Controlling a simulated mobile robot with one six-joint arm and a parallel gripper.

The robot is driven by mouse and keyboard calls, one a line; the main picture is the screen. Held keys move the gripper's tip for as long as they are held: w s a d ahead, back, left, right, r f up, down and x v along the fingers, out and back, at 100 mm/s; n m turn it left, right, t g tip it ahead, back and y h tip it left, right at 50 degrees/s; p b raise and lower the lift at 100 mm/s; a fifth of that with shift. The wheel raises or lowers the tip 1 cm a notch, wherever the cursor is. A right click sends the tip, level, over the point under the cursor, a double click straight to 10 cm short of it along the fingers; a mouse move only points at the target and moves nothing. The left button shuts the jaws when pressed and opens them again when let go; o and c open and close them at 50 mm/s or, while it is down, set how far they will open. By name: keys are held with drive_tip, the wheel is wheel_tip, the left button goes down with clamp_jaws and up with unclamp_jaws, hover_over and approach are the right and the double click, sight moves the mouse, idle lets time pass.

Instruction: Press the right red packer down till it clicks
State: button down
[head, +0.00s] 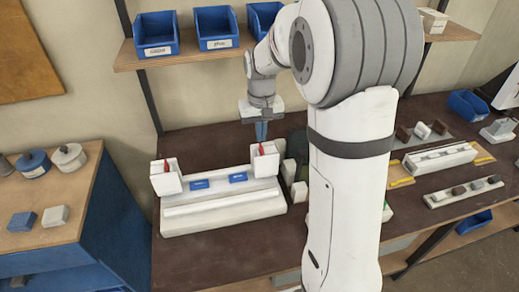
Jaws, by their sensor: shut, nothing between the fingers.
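A white clamp bench (222,212) stands on the dark table with a white block at each end. The right red packer (262,149) sticks up, tilted, from the top of the right white block (265,165). The left red packer (167,164) sticks up from the left white block (168,184). Two blue pieces (238,177) sit between the blocks. My gripper (261,137) is shut and empty, pointing down just above or behind the right red packer. I cannot tell whether it touches the packer.
Blue bins (157,35) stand on a shelf above the bench. Dark and white objects (299,150) stand close to the right of the right block. A blue cabinet (105,215) with small parts on top is at the left. Bare table lies in front of the bench.

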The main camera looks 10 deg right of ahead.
sight(261, 147)
wheel_tip(261, 147, up, 5)
drive_tip(key=p, duration=0.3)
drive_tip(key=shift+f, duration=0.15)
idle(0.4)
drive_tip(key=s+r+t, duration=0.1)
drive_tip(key=s, duration=1)
drive_tip(key=s+r+t+b, duration=0.1)
drive_tip(key=s+r+t, duration=0.1)
drive_tip(key=s, duration=1)
drive_tip(key=shift+s+a+r, duration=0.2)
drive_tip(key=shift+a+r, duration=0.05)
